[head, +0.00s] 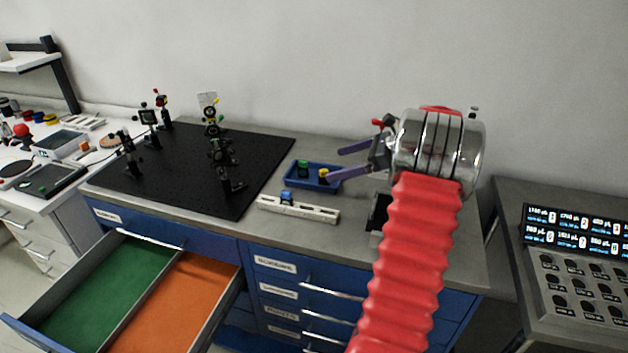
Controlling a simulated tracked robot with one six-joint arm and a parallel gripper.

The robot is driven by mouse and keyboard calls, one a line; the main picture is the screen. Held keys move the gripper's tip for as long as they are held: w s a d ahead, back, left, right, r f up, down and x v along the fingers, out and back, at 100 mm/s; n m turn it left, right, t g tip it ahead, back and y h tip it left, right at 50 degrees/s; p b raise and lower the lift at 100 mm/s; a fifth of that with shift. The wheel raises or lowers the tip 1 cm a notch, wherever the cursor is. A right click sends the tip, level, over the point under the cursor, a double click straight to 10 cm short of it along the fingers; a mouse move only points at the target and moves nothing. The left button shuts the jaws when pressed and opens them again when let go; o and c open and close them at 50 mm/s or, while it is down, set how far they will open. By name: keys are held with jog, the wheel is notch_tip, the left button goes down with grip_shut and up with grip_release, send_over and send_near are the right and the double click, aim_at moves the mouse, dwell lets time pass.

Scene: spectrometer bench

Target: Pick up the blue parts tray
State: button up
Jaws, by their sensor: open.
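The blue parts tray (311,184) is a small shallow tray on the grey bench top, right of the black optical breadboard. A green part (303,167) and a yellow part (323,174) are in it. My gripper (336,166) is open, with two purple fingers pointing left. The fingers show at the tray's right end, and one overlaps the tray's right edge in the picture. I cannot tell whether they touch it or hang above it. Part of the tray's right end is hidden by the finger.
A white rail (310,211) with a blue carrier lies in front of the tray. The black breadboard (190,165) holds several optical mounts. An open drawer (170,300) with green and orange linings juts out below. A control console (580,265) stands at right.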

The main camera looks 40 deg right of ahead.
aim_at(334, 183)
jog(key=w+f, duration=0.1)
jog(key=a+f, duration=0.1)
jog(key=shift+w+f, duration=0.3)
jog(key=shift+w, duration=0.2)
jog(key=shift+f, duration=0.1)
jog(key=shift+x, duration=2.5)
jog(key=shift+c, duration=0.4)
jog(key=c, duration=0.9)
jog(key=shift+o, duration=0.2)
